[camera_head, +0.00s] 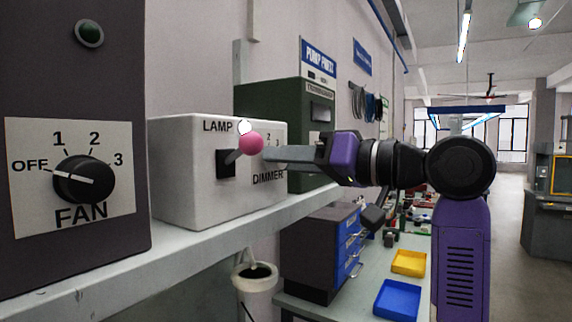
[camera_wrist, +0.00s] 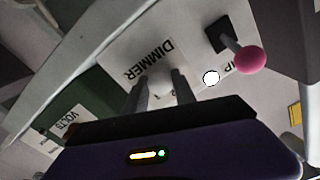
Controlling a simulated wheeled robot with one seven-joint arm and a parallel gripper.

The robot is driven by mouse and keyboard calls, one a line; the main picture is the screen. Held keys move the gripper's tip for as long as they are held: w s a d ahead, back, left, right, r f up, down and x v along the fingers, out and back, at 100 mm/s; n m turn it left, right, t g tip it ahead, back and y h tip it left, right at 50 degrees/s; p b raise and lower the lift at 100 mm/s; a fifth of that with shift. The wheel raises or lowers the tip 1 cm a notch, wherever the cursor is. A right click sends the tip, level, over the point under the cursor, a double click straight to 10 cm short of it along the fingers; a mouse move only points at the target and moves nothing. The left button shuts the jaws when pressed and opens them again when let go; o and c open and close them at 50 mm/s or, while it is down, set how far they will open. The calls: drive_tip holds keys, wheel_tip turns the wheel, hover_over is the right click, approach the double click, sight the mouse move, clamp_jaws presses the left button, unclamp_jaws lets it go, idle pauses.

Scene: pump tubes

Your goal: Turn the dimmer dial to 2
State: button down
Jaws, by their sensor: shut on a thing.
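The dimmer dial shows in the wrist view as a pale rounded knob (camera_wrist: 159,88) between my two fingers, beside the word DIMMER. My gripper (camera_head: 272,154) reaches in from the right in the head view and is shut on the dial, with its fingers (camera_wrist: 158,78) on either side of it. The white box (camera_head: 185,170) carries the dial.
A lamp lever with a pink ball (camera_head: 252,143) sticks out just left of my fingertips, with a small white lamp (camera_head: 244,126) above. A fan panel (camera_head: 75,175) with a black knob is at left. The box stands on a shelf (camera_head: 190,244). A green voltage box (camera_head: 300,95) is behind.

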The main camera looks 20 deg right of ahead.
drive_tip(key=shift+n+b, duration=1.6)
drive_tip(key=shift+n, duration=1.7)
drive_tip(key=c, duration=1)
unclamp_jaws()
drive_tip(key=shift+b+v, duration=1.05)
drive_tip(key=shift+v, duration=2.9)
